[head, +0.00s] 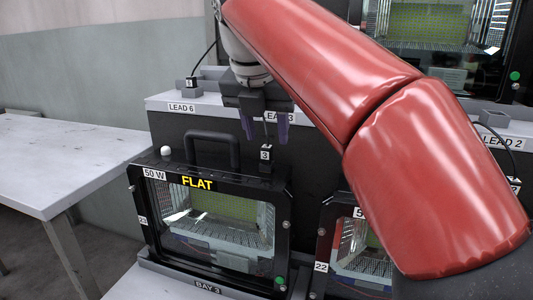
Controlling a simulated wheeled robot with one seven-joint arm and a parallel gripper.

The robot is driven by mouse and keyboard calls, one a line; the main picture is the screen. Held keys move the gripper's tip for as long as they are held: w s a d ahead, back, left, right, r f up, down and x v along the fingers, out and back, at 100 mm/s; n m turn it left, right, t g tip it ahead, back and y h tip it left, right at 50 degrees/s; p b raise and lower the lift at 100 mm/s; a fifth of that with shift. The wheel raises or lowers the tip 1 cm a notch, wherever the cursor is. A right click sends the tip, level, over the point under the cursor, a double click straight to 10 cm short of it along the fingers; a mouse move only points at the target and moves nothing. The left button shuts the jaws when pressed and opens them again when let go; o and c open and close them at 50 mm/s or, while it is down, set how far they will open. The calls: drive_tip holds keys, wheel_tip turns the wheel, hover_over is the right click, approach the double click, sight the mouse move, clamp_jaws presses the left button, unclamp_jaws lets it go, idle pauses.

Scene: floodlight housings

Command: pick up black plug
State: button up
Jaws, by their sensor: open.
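A small black plug with a white tag reading 3 (265,157) stands at the top rear edge of the left floodlight housing, to the right of its handle. A thin dark cable seems to rise from it toward my gripper. My gripper (265,128) points down above this plug, its two purplish fingers apart on either side of the cable line. The fingertips look to be a little above the plug, and nothing is seen held. The black floodlight housing (138,205) has a glass front marked FLAT and 50 W. Whether the plug is seated in a socket cannot be told.
A grey ledge (160,102) labelled LEAD 6 runs behind, carrying another tagged plug (191,84). The housing's black handle (212,134) rises close left of the plug. A second housing (322,240) stands right, partly behind my red arm. A pale table (60,165) is left.

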sight(267, 146)
drive_tip(key=x, duration=0.5)
drive_tip(key=shift+w+a, duration=0.25)
drive_tip(key=shift+c, duration=0.3)
clamp_jaws()
